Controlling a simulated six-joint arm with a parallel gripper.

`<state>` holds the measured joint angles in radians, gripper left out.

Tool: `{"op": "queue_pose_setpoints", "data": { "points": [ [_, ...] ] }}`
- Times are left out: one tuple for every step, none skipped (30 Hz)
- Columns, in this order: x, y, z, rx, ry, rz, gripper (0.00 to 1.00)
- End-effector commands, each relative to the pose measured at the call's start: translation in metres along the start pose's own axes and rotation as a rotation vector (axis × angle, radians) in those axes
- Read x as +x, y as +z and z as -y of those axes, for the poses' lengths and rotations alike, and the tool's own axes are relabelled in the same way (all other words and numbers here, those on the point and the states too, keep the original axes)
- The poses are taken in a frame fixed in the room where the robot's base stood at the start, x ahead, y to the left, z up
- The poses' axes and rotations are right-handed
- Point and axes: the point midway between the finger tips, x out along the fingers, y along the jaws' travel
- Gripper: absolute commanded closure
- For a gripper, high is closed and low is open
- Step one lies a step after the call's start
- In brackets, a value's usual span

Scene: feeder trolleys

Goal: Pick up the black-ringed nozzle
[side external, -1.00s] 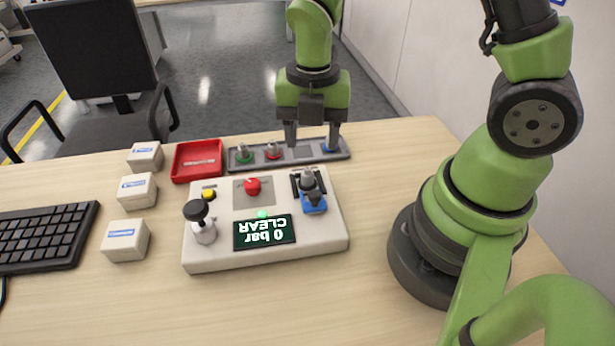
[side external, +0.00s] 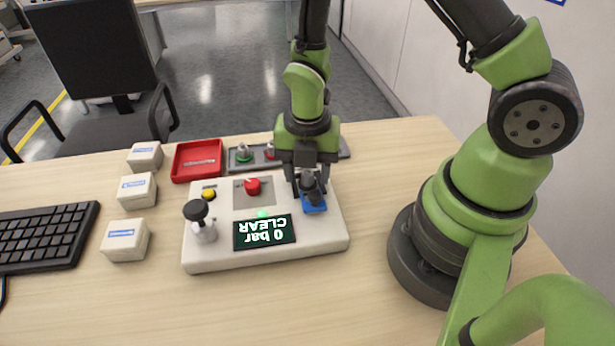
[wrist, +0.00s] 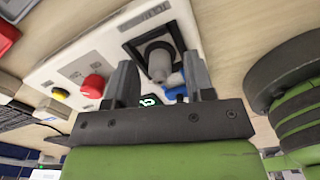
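A dark grey nozzle (side external: 313,190) stands in the black-framed socket at the right of the white control box. My gripper (side external: 309,184) is over this socket, pointing down. In the wrist view, the open fingers (wrist: 160,70) stand on either side of the nozzle, with a visible gap. I cannot tell whether either finger touches it.
The white control box (side external: 225,255) carries a red knob (side external: 252,186), a yellow button (side external: 209,194), a black-topped lever (side external: 197,212) and a display (side external: 265,232). Behind are a red tray (side external: 182,175) and a grey rack (side external: 232,166) with ringed nozzles. Small white boxes (side external: 125,250) stand left.

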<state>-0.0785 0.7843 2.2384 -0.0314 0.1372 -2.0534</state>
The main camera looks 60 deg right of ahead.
Motion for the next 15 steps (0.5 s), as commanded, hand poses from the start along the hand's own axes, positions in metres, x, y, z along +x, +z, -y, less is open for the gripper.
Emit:
{"op": "queue_pose_setpoints", "data": {
  "points": [
    [-0.0001, 0.0, 0.0, 0.0, 0.0, 0.0, 0.63],
    [-0.0002, 0.0, 0.0, 0.0, 0.0, 0.0, 0.7],
    [-0.0002, 0.0, 0.0, 0.0, 0.0, 0.0, 0.79],
    [-0.0002, 0.0, 0.0, 0.0, 0.0, 0.0, 0.86],
    [-0.0002, 0.0, 0.0, 0.0, 0.0, 0.0, 0.93],
    [-0.0002, 0.0, 0.0, 0.0, 0.0, 0.0, 1.0],
    [-0.0003, 0.0, 0.0, 0.0, 0.0, 0.0, 1.0],
    [-0.0003, 0.0, 0.0, 0.0, 0.0, 0.0, 1.0],
    [-0.0003, 0.0, 0.0, 0.0, 0.0, 0.0, 1.0],
    [-0.0003, 0.0, 0.0, 0.0, 0.0, 0.0, 1.0],
    [-0.0003, 0.0, 0.0, 0.0, 0.0, 0.0, 1.0],
    [-0.0004, 0.0, 0.0, 0.0, 0.0, 0.0, 1.0],
    [-0.0004, 0.0, 0.0, 0.0, 0.0, 0.0, 1.0],
    [-0.0004, 0.0, 0.0, 0.0, 0.0, 0.0, 1.0],
    [-0.0004, 0.0, 0.0, 0.0, 0.0, 0.0, 1.0]
  ]
}}
